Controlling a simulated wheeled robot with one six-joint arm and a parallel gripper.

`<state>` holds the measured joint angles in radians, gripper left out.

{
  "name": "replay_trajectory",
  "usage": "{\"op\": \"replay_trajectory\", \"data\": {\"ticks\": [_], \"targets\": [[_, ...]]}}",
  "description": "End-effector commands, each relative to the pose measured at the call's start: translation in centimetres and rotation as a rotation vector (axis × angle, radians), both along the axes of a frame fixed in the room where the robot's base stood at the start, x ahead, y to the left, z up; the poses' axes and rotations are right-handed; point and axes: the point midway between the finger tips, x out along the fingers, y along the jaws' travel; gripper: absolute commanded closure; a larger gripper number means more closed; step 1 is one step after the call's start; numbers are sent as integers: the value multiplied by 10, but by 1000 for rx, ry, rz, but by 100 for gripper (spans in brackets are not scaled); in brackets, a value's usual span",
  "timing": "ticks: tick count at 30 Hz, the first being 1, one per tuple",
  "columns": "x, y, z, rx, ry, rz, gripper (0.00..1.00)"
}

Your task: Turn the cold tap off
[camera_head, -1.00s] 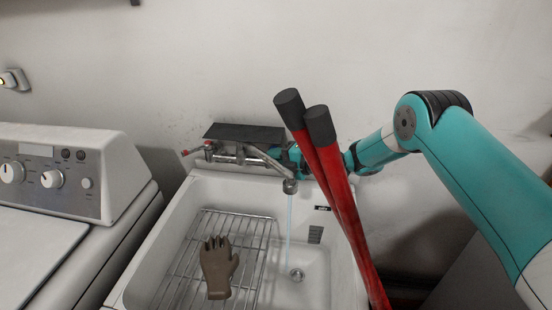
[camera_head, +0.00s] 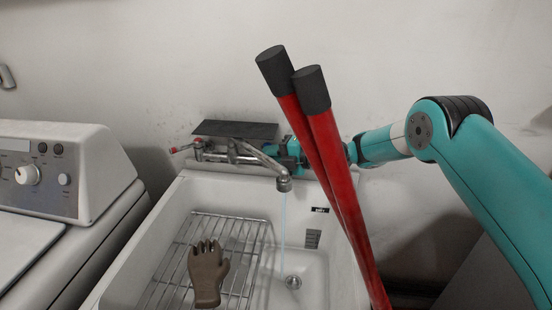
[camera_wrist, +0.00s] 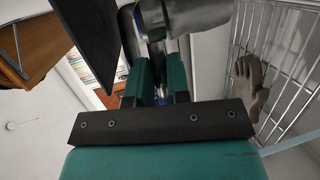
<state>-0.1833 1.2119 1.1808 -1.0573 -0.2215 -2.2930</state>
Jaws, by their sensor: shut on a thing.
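The tap set (camera_head: 240,150) is a chrome fitting on the wall above the white utility tub (camera_head: 190,195). Its red-marked lever (camera_head: 174,150) is at the left end. A thin stream of water (camera_head: 283,225) runs from the spout (camera_head: 283,184) into the tub. My gripper (camera_head: 291,153) is at the right end of the fitting, partly hidden by red handles. In the wrist view my gripper (camera_wrist: 160,78) is shut, with a metal piece between its fingers and a bit of blue, the cold tap's handle (camera_wrist: 172,46), which is mostly hidden.
Two red handles with black grips (camera_head: 312,90) rise in front of the tub's right side. A brown glove (camera_head: 207,272) lies on a wire rack (camera_head: 172,265) in the tub. A dark shelf (camera_head: 235,130) sits just above the taps. A washer (camera_head: 60,170) stands left.

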Motion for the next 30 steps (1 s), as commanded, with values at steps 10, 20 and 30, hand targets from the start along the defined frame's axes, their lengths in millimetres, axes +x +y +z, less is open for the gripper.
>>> {"op": "replay_trajectory", "data": {"ticks": [10,20,30], "targets": [[0,-1,0,0,0,-2,57],[-4,-16,2,0,2,-3,57],[-30,-93,17,1,0,-7,57]]}}
